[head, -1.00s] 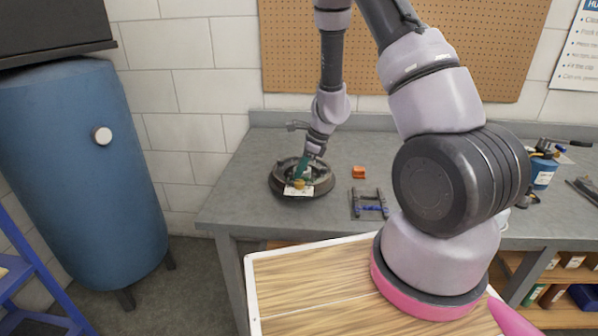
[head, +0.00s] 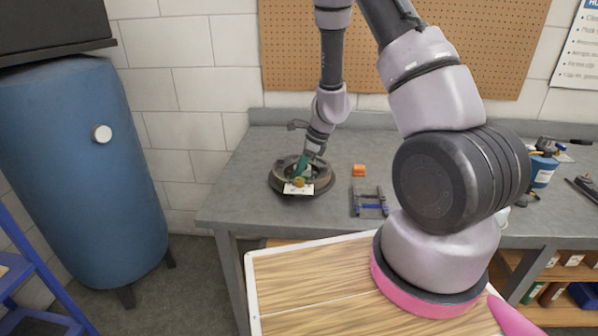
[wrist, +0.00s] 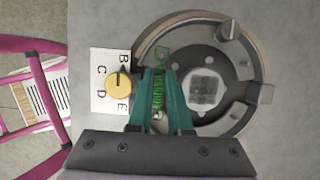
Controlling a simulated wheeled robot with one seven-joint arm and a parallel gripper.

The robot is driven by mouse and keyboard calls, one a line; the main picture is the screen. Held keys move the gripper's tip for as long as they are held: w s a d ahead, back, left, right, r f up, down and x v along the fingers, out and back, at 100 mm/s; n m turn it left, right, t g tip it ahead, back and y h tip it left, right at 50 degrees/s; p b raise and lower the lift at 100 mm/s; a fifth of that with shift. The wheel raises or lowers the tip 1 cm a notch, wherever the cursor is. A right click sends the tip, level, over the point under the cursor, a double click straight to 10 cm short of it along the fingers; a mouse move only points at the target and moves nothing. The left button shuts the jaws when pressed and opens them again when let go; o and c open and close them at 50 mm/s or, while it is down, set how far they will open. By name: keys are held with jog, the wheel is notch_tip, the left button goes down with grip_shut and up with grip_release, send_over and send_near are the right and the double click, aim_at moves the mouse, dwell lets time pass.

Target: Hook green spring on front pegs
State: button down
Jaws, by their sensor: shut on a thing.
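The green spring (wrist: 158,92) lies lengthwise between the teal fingers of my gripper (wrist: 159,73) in the wrist view; the fingers are shut on it. A thin green loop shape shows just beyond the fingertips. The spring is over the left part of a round grey brake-like plate (wrist: 239,62). Two raised grey posts stand on the plate's right side, at the top (wrist: 228,30) and right (wrist: 262,93). I cannot tell whether the spring touches any peg. In the head view, my gripper (head: 301,167) is at the round plate (head: 325,184) and the spring is too small to tell.
A yellow knob (wrist: 121,84) on a lettered white card (wrist: 103,68) sits close left of the fingers. The bench between plate and tray is clear.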

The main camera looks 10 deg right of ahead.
jog(key=shift+f, duration=0.1)
jog(key=c, duration=0.8)
grip_release()
jog(key=shift+c, duration=1.4)
jog(key=shift+r, duration=3.5)
